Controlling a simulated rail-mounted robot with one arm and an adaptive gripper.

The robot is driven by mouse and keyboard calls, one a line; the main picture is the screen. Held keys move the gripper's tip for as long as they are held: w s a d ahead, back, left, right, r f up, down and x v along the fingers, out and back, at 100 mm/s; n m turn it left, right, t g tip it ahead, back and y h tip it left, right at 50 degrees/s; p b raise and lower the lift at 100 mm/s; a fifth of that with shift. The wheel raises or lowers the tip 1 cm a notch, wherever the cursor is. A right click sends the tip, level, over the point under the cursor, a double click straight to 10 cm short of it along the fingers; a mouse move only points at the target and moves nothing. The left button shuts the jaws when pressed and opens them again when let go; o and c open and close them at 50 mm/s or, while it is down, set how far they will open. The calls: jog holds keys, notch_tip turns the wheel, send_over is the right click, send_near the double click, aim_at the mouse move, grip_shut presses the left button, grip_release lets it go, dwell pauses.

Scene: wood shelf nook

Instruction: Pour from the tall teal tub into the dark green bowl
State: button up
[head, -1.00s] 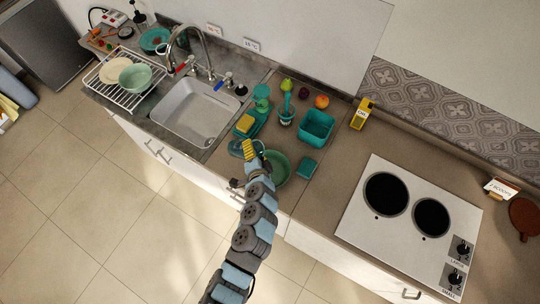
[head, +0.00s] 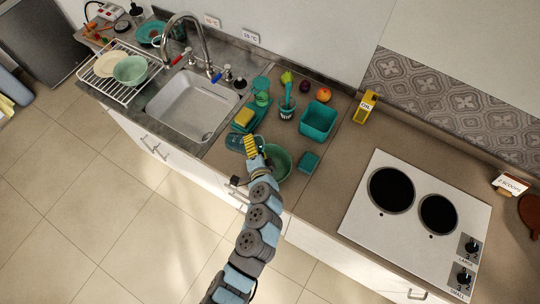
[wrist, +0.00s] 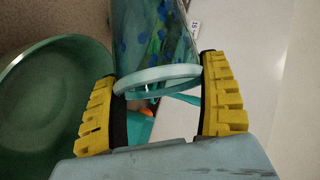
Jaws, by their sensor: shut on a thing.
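The tall teal tub (wrist: 155,35) is see-through, with blue and green patches showing inside or through its wall. My gripper (wrist: 165,90) has its yellow fingers on both sides of the tub, near a pale teal ring at one end, and is shut on it. In the head view my gripper (head: 251,147) holds the tub (head: 234,142) just left of the dark green bowl (head: 285,164). In the wrist view the bowl (wrist: 40,115) is at the left, beside the left finger, and its visible inside looks empty. My gripper hides part of the bowl in the head view.
A teal bin (head: 318,120), a small teal box (head: 309,161), a teal cup (head: 287,110) and a yellow sponge (head: 244,117) stand close by. The sink (head: 193,105) is at the left. The stove (head: 415,210) is at the right, with bare counter before it.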

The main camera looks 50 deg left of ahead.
jog(key=shift+f+b, duration=0.2)
jog(key=shift+b, duration=0.2)
jog(key=shift+w+d+r+m+y+b, duration=0.25)
jog(key=shift+m+y+b, duration=0.4)
jog(key=shift+b, duration=1.05)
jog(key=shift+w+d+f+m+t+y+b, duration=0.15)
jog(key=shift+d+f+m+y+b, duration=0.3)
jog(key=shift+b, duration=0.85)
jog(key=shift+d+f+t+y+b, duration=0.25)
jog(key=shift+d+b, duration=0.35)
jog(key=shift+b, duration=0.65)
jog(key=shift+w+d+r+m+t+y+b, duration=0.1)
jog(key=shift+d+m+t+y+b, duration=0.3)
jog(key=shift+b, duration=1.4)
jog(key=shift+w+d+r+m+t+y+b, duration=0.1)
jog(key=shift+m+y+b, duration=0.55)
jog(key=shift+b, duration=1.1)
